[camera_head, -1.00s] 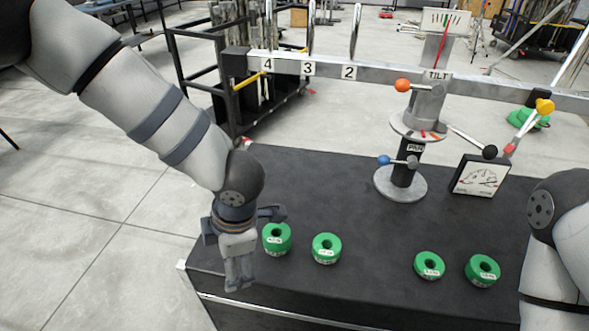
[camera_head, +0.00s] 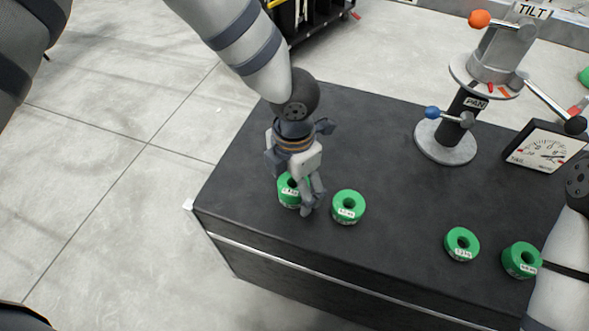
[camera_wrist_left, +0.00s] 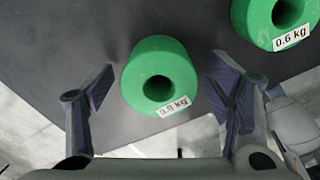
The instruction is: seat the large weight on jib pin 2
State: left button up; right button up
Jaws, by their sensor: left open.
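My left gripper (camera_head: 310,204) is open and points down at the leftmost green ring weight (camera_head: 288,192), partly hiding it. In the left wrist view this weight (camera_wrist_left: 135,82) lies between the spread fingers of the gripper (camera_wrist_left: 152,95), with a gap on each side. Its label looks like 0.9 kg, though the first digits are hard to read. A second green weight (camera_head: 348,208) stands just to its right; it also shows in the wrist view (camera_wrist_left: 262,22), labelled 0.6 kg. The jib pins are out of view. My right gripper is out of view.
Two more green weights (camera_head: 462,243) (camera_head: 521,260) stand to the right on the dark table (camera_head: 370,140). Behind them are the pan-tilt post (camera_head: 455,138) with its levers and a dial gauge (camera_head: 545,148). The table's left front edge is close to the leftmost weight.

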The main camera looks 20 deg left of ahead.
pick_arm(q)
jog(key=shift+c, duration=0.3)
grip_shut()
jog(key=c, duration=0.7)
grip_release()
jog(key=shift+c, duration=1.5)
jog(key=shift+w+r, duration=0.1)
jog(key=shift+r, duration=0.1)
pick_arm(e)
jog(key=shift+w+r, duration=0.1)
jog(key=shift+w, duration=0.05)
pick_arm(q)
jog(key=shift+r+p, duration=0.3)
jog(key=shift+r, duration=0.2)
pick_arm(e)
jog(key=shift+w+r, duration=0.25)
pick_arm(q)
jog(key=shift+r, duration=0.55)
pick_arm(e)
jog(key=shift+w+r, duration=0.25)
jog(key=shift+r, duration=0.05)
